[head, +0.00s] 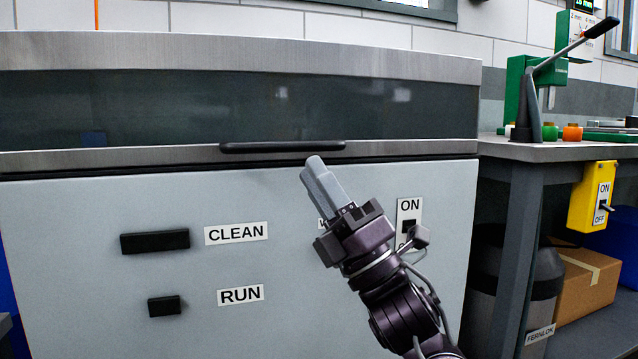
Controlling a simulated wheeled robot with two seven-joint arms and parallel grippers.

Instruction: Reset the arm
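My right gripper (326,182) is raised in front of a large grey machine (90,225), just below the black handle (282,147) of its dark window lid. Its grey fingers point up and to the left and appear close together, with nothing seen between them. I cannot tell whether they touch the panel. My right arm comes up from the bottom right and hides part of a label and part of the ON switch (409,224). My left gripper is out of view.
The machine's front has a black CLEAN button (155,241) and a RUN button (164,306). At right stands a workbench (560,151) with a green lever press (522,95) and a yellow switch box (592,197). A bin (530,285) and a cardboard box (586,281) sit below.

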